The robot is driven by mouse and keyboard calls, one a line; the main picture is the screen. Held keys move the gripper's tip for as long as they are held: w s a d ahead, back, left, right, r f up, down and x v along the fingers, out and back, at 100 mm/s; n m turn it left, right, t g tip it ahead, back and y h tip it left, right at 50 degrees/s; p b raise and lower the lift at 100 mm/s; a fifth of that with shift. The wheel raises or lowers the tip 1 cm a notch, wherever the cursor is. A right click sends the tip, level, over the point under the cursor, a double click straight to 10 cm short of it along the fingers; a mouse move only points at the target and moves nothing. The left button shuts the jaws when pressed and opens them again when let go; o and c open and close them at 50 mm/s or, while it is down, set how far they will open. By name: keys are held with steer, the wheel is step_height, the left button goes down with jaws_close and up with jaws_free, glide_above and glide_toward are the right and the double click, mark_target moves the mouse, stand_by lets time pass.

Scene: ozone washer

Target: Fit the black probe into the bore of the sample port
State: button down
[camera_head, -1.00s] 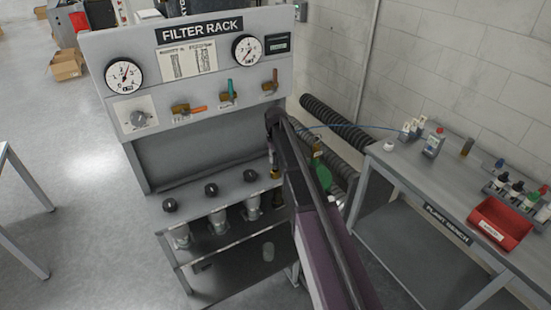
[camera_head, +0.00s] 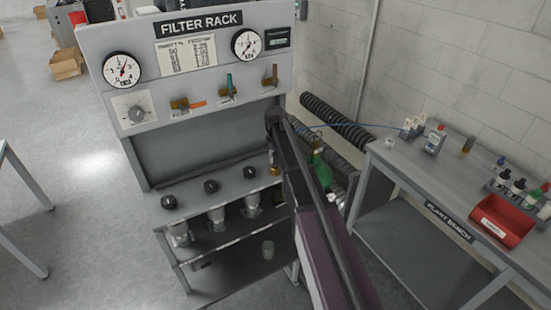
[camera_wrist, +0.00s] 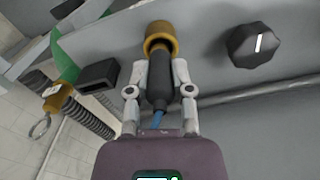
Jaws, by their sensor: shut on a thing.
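The black probe (camera_wrist: 158,88) is in my gripper (camera_wrist: 160,78), which is shut around its sides in the wrist view. A blue cable runs from the probe's near end. The brass-coloured sample port (camera_wrist: 160,30) lies straight beyond the fingertips. In the head view the port (camera_head: 275,170) shows at the right end of the rack's shelf, beside my arm, which hides most of the gripper.
A black knob (camera_wrist: 257,45) stands right of the port. A dark rectangular block (camera_wrist: 98,74) is on the left. The filter rack (camera_head: 200,165) has gauges and valves above. The plant bench (camera_head: 405,172) is at right.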

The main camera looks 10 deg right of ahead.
steer(key=shift+f, duration=0.25)
steer(key=shift+c, duration=2.2)
jaws_free()
steer(key=shift+r, duration=0.15)
step_height(320, 180, up, 10)
steer(key=p, duration=0.9)
steer(key=shift+f, duration=0.2)
steer(key=s+f+b, duration=0.8)
steer(key=s, duration=0.6)
steer(key=s+f+b, duration=0.9)
steer(key=s, duration=0.6)
steer(key=shift+a+f+m, duration=0.2)
steer(key=shift+a+m, duration=0.1)
